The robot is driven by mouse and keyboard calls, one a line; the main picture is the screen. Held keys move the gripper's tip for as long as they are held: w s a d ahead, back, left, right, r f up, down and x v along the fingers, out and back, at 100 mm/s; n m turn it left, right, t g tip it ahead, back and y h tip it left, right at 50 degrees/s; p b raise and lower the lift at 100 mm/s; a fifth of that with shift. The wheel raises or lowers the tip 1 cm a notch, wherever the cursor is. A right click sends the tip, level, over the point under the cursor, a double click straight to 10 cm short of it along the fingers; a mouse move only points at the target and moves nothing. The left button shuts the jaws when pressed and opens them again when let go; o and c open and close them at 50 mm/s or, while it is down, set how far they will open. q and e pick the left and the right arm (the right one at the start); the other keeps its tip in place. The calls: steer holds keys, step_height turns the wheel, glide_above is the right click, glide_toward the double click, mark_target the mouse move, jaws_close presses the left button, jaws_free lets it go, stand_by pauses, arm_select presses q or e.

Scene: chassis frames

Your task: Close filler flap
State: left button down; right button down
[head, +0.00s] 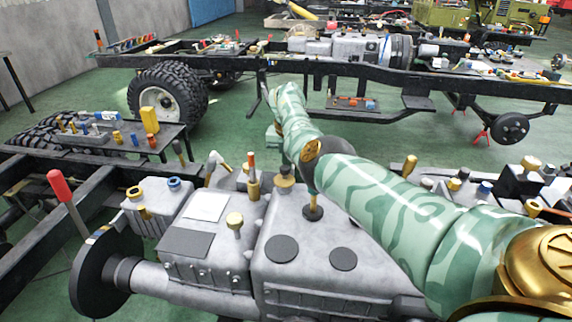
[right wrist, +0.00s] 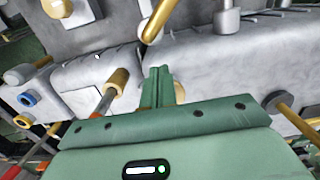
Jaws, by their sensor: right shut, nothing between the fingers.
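My right arm, in green camouflage, reaches from the lower right of the head view over the grey castings. Its hand (head: 274,130) is at the far end, small and partly hidden by the arm. In the right wrist view my right gripper (right wrist: 157,74) is shut and empty, its fingers together in front of a grey casting (right wrist: 215,70). A tan knob is partly hidden behind the fingers. I cannot tell which part is the filler flap. A gold bent handle (right wrist: 160,20) lies beyond the fingertips, and a tan-capped rod (right wrist: 117,82) stands to their left. My left gripper is not in view.
A red-handled lever (head: 62,187) rises at the left. Knobs and caps stand up from the near chassis, including a gold knob (head: 235,220). A small parts table (head: 95,145) stands at the left. Another chassis frame (head: 340,75) lies beyond open green floor (head: 235,115).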

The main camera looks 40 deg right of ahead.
steer(key=shift+w+f, duration=0.1)
steer(key=shift+f, duration=0.05)
stand_by(0.5)
step_height(320, 180, up, 16)
steer(key=p, duration=0.5)
steer(key=shift+s+a+r, duration=0.2)
steer(key=shift+s+a, duration=0.15)
